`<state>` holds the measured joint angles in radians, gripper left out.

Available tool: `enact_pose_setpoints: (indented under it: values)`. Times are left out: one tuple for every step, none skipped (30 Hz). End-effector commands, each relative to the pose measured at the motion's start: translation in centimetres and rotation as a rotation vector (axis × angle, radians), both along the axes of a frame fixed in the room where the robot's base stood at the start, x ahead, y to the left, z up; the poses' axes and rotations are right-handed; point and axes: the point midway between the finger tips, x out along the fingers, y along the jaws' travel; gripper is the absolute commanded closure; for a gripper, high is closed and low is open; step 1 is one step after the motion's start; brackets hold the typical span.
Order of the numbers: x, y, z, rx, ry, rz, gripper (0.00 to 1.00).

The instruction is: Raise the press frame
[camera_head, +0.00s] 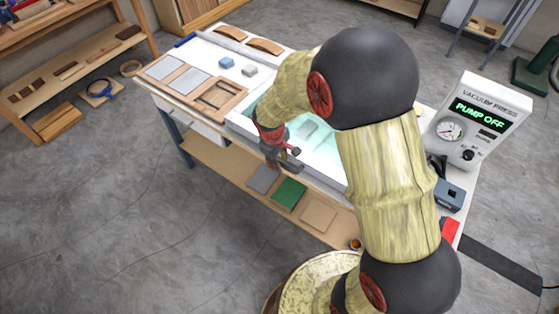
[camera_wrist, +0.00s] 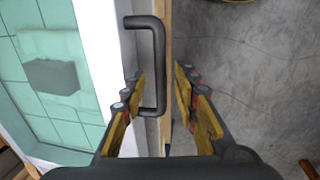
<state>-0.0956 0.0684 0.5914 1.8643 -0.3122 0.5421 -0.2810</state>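The press frame (camera_head: 236,122) is a pale rim around a teal translucent sheet (camera_head: 327,150) on the white bench, partly hidden behind my arm. In the wrist view its white rim (camera_wrist: 97,40) runs beside the teal sheet (camera_wrist: 90,75). A dark bar handle (camera_wrist: 158,50) projects from the front edge. My gripper (camera_head: 284,157) is at the bench's front edge. In the wrist view my gripper (camera_wrist: 158,95) is open, with one finger on each side of the handle. I see gaps beside the handle; whether either finger touches it is unclear.
The vacuum press control box (camera_head: 483,115) reads PUMP OFF at the right. A lower shelf (camera_head: 222,165) holds flat sheets. The floor at front left is clear.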

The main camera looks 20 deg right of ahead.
Motion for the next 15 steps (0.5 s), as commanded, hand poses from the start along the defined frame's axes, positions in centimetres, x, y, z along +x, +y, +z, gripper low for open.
enact_pose_setpoints:
  values:
    - [0.0, 0.0, 0.02, 0.0, 0.0, 0.0, 0.71]
    - [0.0, 0.0, 0.02, 0.0, 0.0, 0.0, 0.72]
    - [-0.01, 0.01, 0.02, 0.0, 0.0, 0.0, 0.74]
    - [-0.01, 0.01, 0.02, 0.0, 0.0, 0.0, 0.76]
    - [-0.01, 0.01, 0.02, 0.0, 0.0, 0.0, 0.78]
    - [-0.01, 0.01, 0.03, 0.0, 0.0, 0.0, 0.8]
    - [-0.01, 0.01, 0.03, 0.0, 0.0, 0.0, 0.82]
    - [-0.01, 0.01, 0.03, 0.0, 0.0, 0.0, 0.84]
    - [-0.01, 0.01, 0.03, 0.0, 0.0, 0.0, 0.86]
    - [-0.01, 0.01, 0.03, 0.0, 0.0, 0.0, 0.88]
    - [-0.01, 0.01, 0.03, 0.0, 0.0, 0.0, 0.89]
    - [-0.01, 0.01, 0.03, 0.0, 0.0, 0.0, 0.92]
    - [-0.02, 0.02, 0.03, 0.0, 0.0, 0.0, 0.93]
    - [-0.02, 0.02, 0.03, 0.0, 0.0, 0.0, 0.95]
    - [-0.02, 0.02, 0.03, 0.0, 0.0, 0.0, 0.97]
